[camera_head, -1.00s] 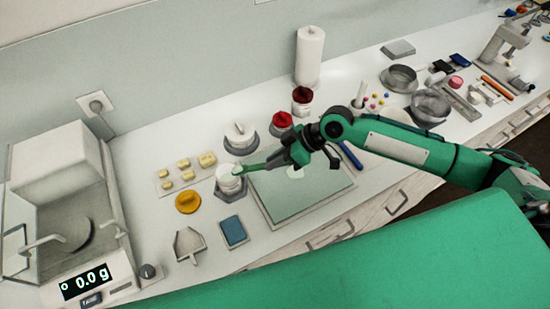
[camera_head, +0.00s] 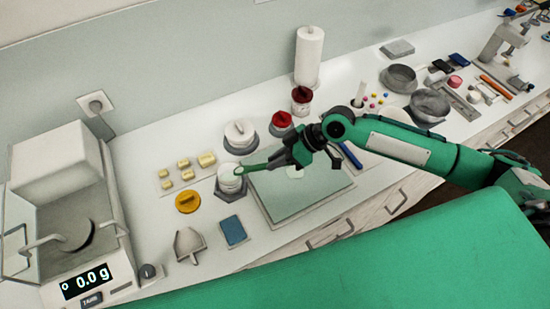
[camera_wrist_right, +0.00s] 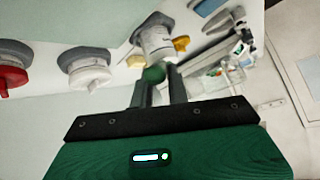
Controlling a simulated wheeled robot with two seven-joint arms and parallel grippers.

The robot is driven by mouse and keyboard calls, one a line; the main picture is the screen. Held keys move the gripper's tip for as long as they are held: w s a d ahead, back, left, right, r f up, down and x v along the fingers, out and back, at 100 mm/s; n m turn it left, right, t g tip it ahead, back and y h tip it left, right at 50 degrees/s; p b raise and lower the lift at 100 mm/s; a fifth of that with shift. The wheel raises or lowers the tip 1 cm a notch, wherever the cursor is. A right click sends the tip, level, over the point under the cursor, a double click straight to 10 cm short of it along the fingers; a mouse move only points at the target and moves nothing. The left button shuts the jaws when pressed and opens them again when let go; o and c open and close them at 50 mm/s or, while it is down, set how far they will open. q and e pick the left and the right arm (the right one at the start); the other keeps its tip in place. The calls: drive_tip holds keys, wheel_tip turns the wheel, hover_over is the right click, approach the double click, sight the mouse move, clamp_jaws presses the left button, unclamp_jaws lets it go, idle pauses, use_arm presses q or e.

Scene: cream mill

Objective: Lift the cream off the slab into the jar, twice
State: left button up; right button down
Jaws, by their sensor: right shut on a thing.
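The slab (camera_head: 278,209) is a pale greenish plate in a grey frame at the counter's front. A small white patch of cream (camera_head: 296,172) lies near its back edge, partly behind my gripper. The open white jar (camera_head: 230,185) stands in a dark holder just left of the slab; it also shows in the wrist view (camera_wrist_right: 155,40). My right gripper (camera_head: 288,160) is shut on a green spatula (camera_head: 256,167), above the slab's back left part. The spatula points left and its tip is at the jar's mouth. Whether cream is on the tip I cannot tell. My left gripper is not in view.
A white-lidded jar (camera_head: 240,133) and two red-lidded jars stand behind. A balance (camera_head: 85,265) reading 0.0 g stands at far left.

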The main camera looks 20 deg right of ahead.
idle(0.6)
drive_tip(key=shift+r+p, duration=2.45)
drive_tip(key=shift+r, duration=0.55)
